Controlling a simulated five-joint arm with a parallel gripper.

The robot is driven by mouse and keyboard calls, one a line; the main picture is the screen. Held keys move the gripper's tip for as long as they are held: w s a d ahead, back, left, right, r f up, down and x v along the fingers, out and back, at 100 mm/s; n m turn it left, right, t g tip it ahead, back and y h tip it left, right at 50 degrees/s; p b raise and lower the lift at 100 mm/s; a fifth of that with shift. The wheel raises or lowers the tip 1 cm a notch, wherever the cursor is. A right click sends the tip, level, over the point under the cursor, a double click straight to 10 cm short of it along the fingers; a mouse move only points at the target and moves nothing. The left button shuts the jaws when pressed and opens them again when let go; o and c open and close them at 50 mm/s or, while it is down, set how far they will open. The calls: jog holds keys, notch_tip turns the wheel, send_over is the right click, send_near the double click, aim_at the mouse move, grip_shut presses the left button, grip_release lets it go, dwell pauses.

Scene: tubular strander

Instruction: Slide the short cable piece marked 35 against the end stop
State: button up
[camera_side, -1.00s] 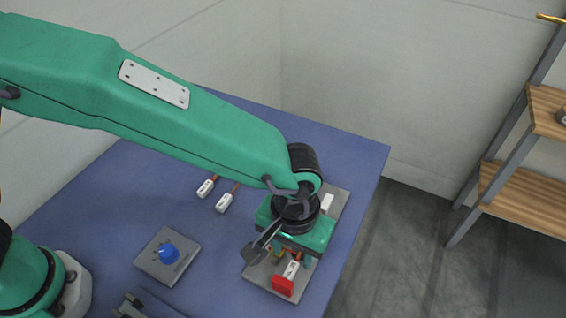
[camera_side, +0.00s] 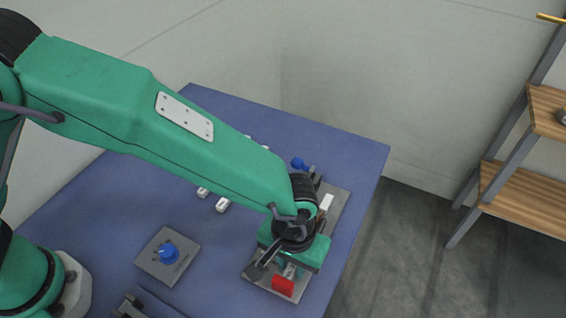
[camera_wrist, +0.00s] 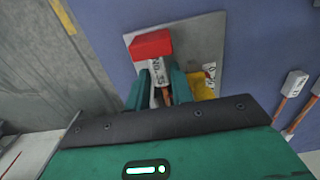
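The red end stop (camera_wrist: 150,45) stands on a grey plate, and shows in the side view (camera_side: 283,285) at the plate's near end. The short cable piece (camera_wrist: 157,72) has a white tag reading 35 and an orange-brown core. Its tag end lies right at the end stop; I cannot tell if they touch. In the side view my gripper mostly hides the piece. My gripper (camera_wrist: 160,88) is down around it, with one green finger on each side close to the tag. Whether the fingers press on it is unclear.
More tagged cable pieces (camera_side: 222,204) lie on the blue table. A blue knob on a grey plate (camera_side: 168,254) stands left. The table's right edge is close.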

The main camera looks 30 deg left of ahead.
grip_shut()
jog(key=shift+s, duration=0.1)
jog(key=shift+s, duration=0.9)
jog(key=shift+s, duration=0.15)
